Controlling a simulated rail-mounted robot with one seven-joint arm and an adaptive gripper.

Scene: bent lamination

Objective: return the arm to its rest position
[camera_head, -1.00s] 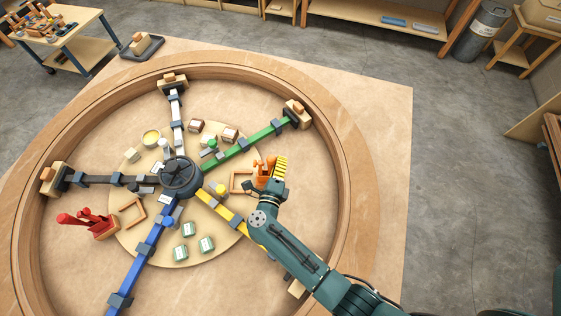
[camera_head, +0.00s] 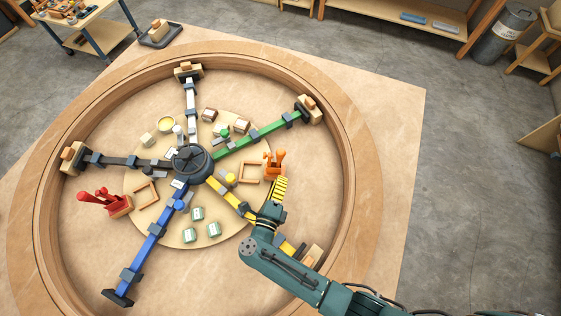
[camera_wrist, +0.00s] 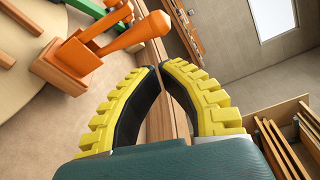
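My gripper (camera_head: 281,181) has yellow ribbed fingers and sits over the right part of the round form, just below the orange clamp (camera_head: 274,165) in the head view. In the wrist view my gripper (camera_wrist: 158,66) shows its two fingertips almost meeting, with nothing between them. The orange clamp (camera_wrist: 97,45) stands at upper left there, apart from the fingers. My arm reaches in from the lower right and covers part of the yellow spoke (camera_head: 225,193).
A raised wooden ring (camera_head: 365,150) surrounds the form. Blue (camera_head: 148,240), green (camera_head: 262,131), white and black spokes meet at a dark hub (camera_head: 192,163). A red clamp (camera_head: 118,205) stands at left. Grey floor (camera_head: 480,200) is clear at right.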

